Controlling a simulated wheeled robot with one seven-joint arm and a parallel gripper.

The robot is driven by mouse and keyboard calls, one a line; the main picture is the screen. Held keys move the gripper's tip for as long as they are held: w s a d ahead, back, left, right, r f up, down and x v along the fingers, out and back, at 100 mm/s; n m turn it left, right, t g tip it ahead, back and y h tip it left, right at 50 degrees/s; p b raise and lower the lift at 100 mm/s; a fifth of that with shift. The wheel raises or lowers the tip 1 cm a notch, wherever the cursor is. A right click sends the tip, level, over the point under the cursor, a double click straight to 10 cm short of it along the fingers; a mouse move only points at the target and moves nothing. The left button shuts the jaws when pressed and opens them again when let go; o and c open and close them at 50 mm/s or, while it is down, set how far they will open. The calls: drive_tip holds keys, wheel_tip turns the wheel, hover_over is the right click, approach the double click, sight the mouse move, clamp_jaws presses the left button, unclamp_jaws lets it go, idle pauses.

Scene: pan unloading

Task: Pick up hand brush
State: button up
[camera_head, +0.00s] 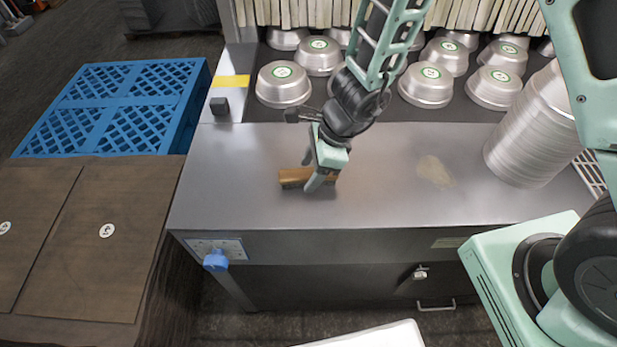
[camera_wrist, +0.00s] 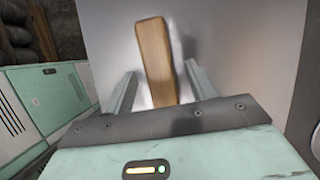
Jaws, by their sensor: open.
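The hand brush (camera_head: 296,176) lies on the grey metal counter (camera_head: 232,170), left of the counter's middle. It has a brown wooden back with a darker underside. In the wrist view the brush's wooden back (camera_wrist: 155,62) stands out between the two fingers, extending away from my gripper. My gripper (camera_head: 318,178) is over the brush's right part, pointing down, and hides some of it. In the wrist view my gripper (camera_wrist: 162,95) is open, with one finger on each side of the brush and a gap to each. I cannot tell whether the fingers touch the counter.
Several upturned metal pans (camera_head: 283,84) stand behind the counter. A tall stack of pans (camera_head: 530,135) stands at its right. A small dark block (camera_head: 219,106) sits at the back left. A blue pallet (camera_head: 120,105) and brown boxes (camera_head: 100,235) are to the left.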

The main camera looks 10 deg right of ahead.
sight(308, 172)
drive_tip(key=shift+a+f, duration=0.3)
drive_tip(key=shift+f, duration=0.35)
drive_tip(key=c, duration=1.1)
drive_tip(key=shift+r, duration=0.1)
wheel_tip(308, 172, up, 10)
drive_tip(key=p, duration=0.4)
